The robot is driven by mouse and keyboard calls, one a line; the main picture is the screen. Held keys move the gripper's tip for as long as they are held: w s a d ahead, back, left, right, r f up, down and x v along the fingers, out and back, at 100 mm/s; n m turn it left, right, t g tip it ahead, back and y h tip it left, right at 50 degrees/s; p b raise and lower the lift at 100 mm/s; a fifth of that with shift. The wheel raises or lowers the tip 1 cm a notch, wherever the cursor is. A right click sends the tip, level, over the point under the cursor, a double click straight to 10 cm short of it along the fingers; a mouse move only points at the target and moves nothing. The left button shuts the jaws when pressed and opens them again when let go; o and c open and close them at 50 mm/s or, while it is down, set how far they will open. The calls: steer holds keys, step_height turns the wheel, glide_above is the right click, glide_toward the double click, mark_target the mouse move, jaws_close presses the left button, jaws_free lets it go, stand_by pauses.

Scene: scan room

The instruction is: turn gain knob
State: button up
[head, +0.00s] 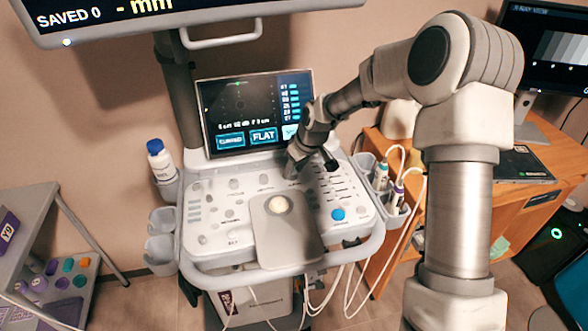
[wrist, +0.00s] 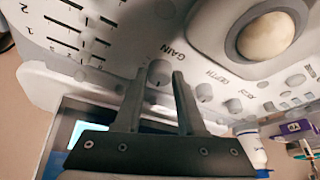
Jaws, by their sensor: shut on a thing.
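The gain knob (wrist: 160,71) is a small round grey knob beside the printed word GAIN in the wrist view. My gripper (wrist: 159,78) has its two dark fingers on either side of this knob, shut on it. In the head view my gripper (head: 312,168) reaches down to the upper right part of the ultrasound console (head: 205,245), just below the screen. There the arm and gripper hide the gain knob. The knob's pointer direction is too small to tell.
The depth knob (wrist: 204,92) and another knob (wrist: 234,105) sit close by in the same row. A trackball (wrist: 268,36) lies beyond them. The console's screen (head: 258,108) stands just behind my gripper. Probes (head: 381,176) hang on the console's right side.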

jaws_close()
steer(key=shift+b, duration=0.3)
steer(key=shift+a+f+m+t+h+b, duration=0.15)
steer(key=shift+m+t+h+b, duration=0.2)
steer(key=shift+m+b, duration=0.55)
steer(key=shift+m+t+h+b, duration=0.25)
steer(key=shift+m+h+b, duration=0.4)
steer(key=shift+m+b, duration=0.95)
steer(key=shift+s+r+m+p, duration=0.1)
steer(key=shift+r+m+p, duration=0.1)
steer(key=shift+m+p, duration=0.25)
steer(key=o, duration=1)
jaws_free()
